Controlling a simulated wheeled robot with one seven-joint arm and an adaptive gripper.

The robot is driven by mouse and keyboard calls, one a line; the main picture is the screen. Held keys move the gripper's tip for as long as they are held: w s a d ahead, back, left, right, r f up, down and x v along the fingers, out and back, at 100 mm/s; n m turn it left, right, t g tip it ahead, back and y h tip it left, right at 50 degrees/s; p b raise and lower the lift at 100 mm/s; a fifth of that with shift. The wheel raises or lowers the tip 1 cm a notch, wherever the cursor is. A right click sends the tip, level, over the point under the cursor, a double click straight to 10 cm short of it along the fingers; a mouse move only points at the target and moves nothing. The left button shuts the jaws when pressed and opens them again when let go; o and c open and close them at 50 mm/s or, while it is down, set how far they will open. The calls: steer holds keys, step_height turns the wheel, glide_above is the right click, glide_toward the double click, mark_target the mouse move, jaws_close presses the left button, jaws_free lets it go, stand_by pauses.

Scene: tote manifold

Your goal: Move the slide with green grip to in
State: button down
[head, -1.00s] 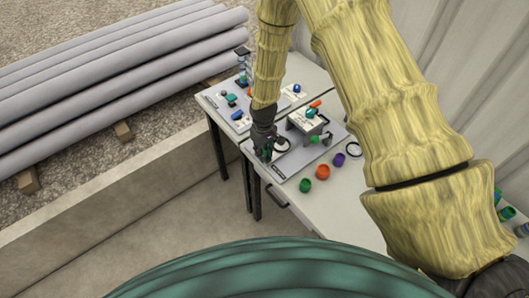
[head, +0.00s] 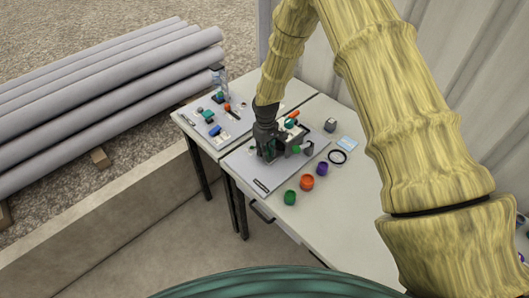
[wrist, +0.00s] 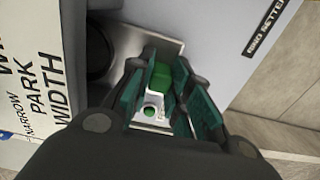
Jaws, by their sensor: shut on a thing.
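My gripper (head: 267,154) is over the grey board (head: 248,172) on the table, beside a small raised fixture. In the wrist view its teal-padded fingers (wrist: 163,75) are closed around the green grip (wrist: 161,76). The grip sits on a pale metal piece with a small green dot (wrist: 149,111), which appears to be the slide. The fingers and palm hide part of the slide and its track. In the head view the grip is mostly hidden by my gripper.
A second board with coloured parts (head: 207,119) lies left.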

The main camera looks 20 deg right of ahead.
steer(key=c, duration=1.3)
jaws_free()
steer(key=shift+w+d, duration=0.2)
steer(key=shift+d, duration=0.1)
steer(key=shift+a, duration=0.1)
steer(key=shift+r, duration=0.25)
step_height(320, 180, up, 12)
steer(key=shift+f, duration=0.25)
